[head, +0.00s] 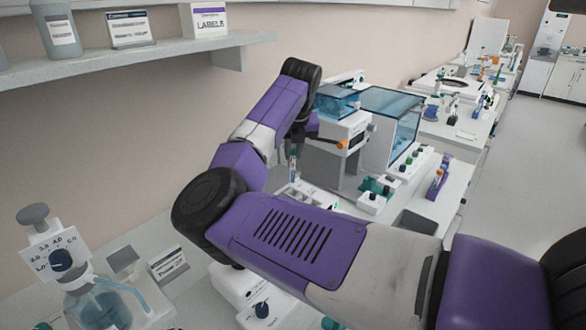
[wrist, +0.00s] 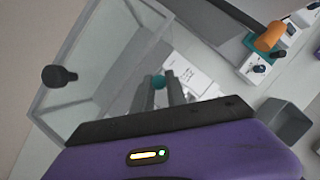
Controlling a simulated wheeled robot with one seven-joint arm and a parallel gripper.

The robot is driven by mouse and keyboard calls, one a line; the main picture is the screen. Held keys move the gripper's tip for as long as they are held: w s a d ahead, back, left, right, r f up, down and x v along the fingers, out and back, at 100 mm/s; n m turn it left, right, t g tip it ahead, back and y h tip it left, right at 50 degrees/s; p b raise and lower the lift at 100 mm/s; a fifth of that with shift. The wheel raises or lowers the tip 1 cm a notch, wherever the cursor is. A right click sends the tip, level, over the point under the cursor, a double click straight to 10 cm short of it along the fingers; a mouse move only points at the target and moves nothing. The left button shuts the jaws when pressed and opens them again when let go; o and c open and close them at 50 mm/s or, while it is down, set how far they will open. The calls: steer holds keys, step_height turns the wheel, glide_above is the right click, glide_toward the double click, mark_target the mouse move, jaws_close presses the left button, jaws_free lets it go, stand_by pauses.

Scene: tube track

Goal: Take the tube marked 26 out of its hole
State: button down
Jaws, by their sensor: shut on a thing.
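My gripper (wrist: 160,88) points down and is shut on a tube with a teal cap (wrist: 158,81), seen between the fingertips in the wrist view. In the head view my gripper (head: 294,150) is at the end of the purple arm, and a slim tube (head: 293,168) shows below it. No number can be read on the tube. A white surface with faint markings (wrist: 192,75) lies below and beside the fingers in the wrist view. The fingers hide most of the tube, and I cannot tell whether its lower end is in a hole.
A clear-walled box (wrist: 100,60) stands close beside the fingers in the wrist view. In the head view a blue-lidded machine (head: 342,125) and a glass cabinet (head: 392,125) stand right of the gripper. A shelf (head: 140,58) hangs at the upper left.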

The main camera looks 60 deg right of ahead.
step_height(320, 180, up, 13)
steer(key=b, duration=0.1)
steer(key=shift+f, duration=0.15)
stand_by(0.3)
